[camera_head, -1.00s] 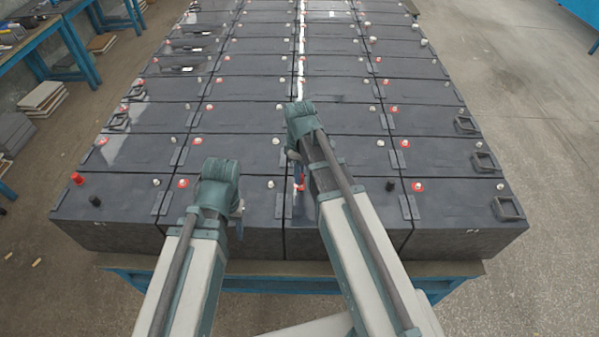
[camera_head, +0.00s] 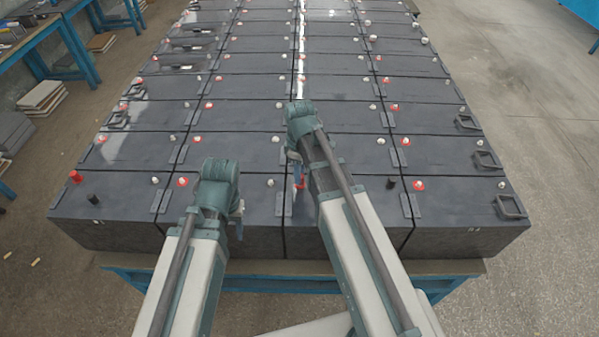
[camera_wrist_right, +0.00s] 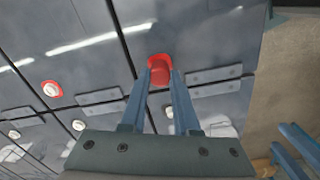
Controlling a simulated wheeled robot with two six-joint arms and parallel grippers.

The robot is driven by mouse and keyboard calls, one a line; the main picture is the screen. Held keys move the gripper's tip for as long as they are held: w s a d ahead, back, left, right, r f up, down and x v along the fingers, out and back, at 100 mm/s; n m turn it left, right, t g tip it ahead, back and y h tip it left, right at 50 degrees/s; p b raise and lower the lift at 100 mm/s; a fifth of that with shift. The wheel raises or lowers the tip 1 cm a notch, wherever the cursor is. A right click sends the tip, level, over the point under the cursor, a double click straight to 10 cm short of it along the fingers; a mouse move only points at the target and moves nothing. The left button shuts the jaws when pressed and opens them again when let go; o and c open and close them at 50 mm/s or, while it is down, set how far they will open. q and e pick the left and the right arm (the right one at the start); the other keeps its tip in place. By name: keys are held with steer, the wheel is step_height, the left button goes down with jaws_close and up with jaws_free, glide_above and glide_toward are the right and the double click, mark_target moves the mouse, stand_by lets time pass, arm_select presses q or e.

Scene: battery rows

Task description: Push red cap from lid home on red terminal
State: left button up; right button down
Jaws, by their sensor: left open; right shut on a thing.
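The red cap (camera_wrist_right: 160,68) is between the fingertips of my right gripper (camera_wrist_right: 160,78), which is shut on it. In the head view, the cap (camera_head: 300,183) shows as a small red patch beside my right gripper's blue finger (camera_head: 297,172), near the left front corner of a front-row battery's lid (camera_head: 340,205). The red terminal there is hidden, so I cannot tell whether the cap is over it or how far down it sits. A black cap (camera_head: 391,184) stands at that lid's right side. My left gripper (camera_head: 238,220) is open, low over the neighbouring battery, mostly hidden behind its wrist.
Rows of black batteries fill the table, with bare posts and red-ringed terminals (camera_head: 183,182). The far-left front battery has a red cap (camera_head: 75,177) and a black cap (camera_head: 93,199). Workbenches (camera_head: 60,50) are at the left.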

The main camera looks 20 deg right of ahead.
steer(key=shift+f+b, duration=0.45)
stand_by(0.8)
steer(key=shift+c, duration=0.4)
jaws_free()
steer(key=shift+r, duration=0.2)
steer(key=shift+r+p, duration=3.4)
steer(key=shift+p, duration=0.2)
